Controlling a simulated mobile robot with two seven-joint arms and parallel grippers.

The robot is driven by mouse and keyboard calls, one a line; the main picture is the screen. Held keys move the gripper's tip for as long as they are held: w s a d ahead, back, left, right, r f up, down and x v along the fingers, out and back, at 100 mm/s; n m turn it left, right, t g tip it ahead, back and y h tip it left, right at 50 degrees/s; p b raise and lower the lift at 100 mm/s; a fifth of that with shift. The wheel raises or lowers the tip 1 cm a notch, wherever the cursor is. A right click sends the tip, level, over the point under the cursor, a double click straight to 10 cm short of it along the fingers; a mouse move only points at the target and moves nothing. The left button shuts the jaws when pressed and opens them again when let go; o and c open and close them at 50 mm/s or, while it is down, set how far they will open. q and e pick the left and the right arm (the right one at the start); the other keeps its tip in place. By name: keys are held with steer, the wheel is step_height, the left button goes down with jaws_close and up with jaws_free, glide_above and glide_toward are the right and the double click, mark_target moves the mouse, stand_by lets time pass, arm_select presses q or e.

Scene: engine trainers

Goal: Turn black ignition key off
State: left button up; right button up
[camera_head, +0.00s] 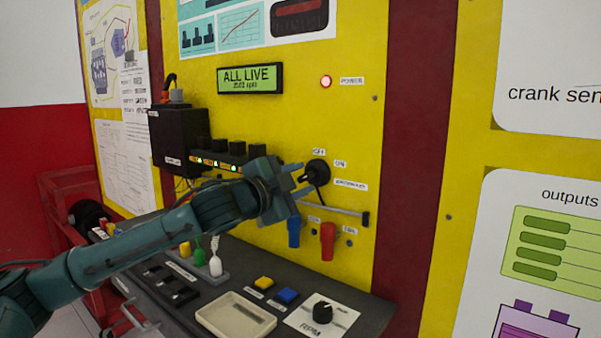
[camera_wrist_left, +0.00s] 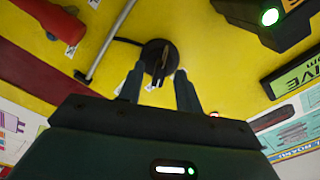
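The black ignition key (camera_head: 317,172) sits in a round black switch on the yellow panel, with OFF and ON labels above it. It also shows in the left wrist view (camera_wrist_left: 158,55), its grip bar roughly upright in that picture. My left gripper (camera_head: 301,180) is just left of the key in the head view. In the left wrist view my left gripper (camera_wrist_left: 158,84) is open, its two fingers apart and pointing at the switch, the key's lower end near the gap between them. Contact cannot be told. My right gripper is in neither view.
A green display (camera_head: 250,78) reads ALL LIVE, and a red lamp (camera_head: 326,82) is lit. A grey rod (camera_head: 345,212), a blue lever (camera_head: 293,232) and a red lever (camera_head: 328,241) sit below the key. The desk (camera_head: 225,312) holds a tray (camera_head: 236,316) and a black knob (camera_head: 322,312).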

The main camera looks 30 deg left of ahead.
arm_select(q)
steer(key=shift+w, duration=0.4)
jaws_close()
